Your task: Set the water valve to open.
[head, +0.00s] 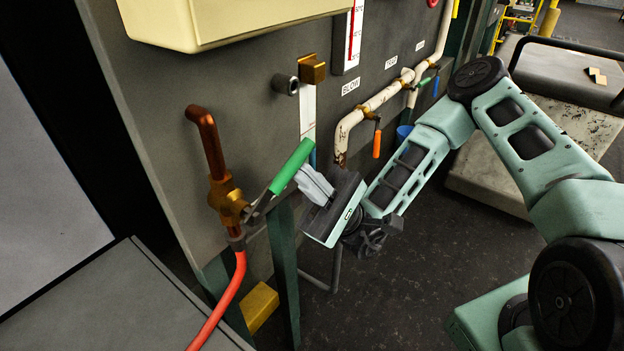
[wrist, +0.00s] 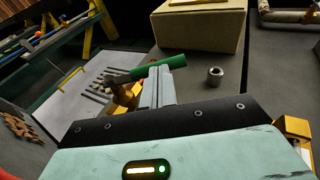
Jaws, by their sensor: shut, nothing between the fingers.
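A brass valve (head: 228,200) sits on a copper pipe on the grey panel, with a red hose below it; I take it as the water valve. Its lever has a green grip (head: 291,166) and slants up and right, away from the line of the pipe. My gripper (head: 303,176) is shut and empty, its fingertips right beside the green grip. In the wrist view my fingertips (wrist: 160,72) reach the green grip (wrist: 173,62), overlapping its underside; whether they touch is unclear. The brass body (wrist: 126,96) is partly hidden behind the fingers there.
A cream box (head: 220,22) juts from the panel above. A metal stub (head: 285,84) and a brass block (head: 312,69) stick out nearby. White pipes (head: 375,105) with an orange handle (head: 377,143) run to the right. A green post (head: 284,255) stands below the lever.

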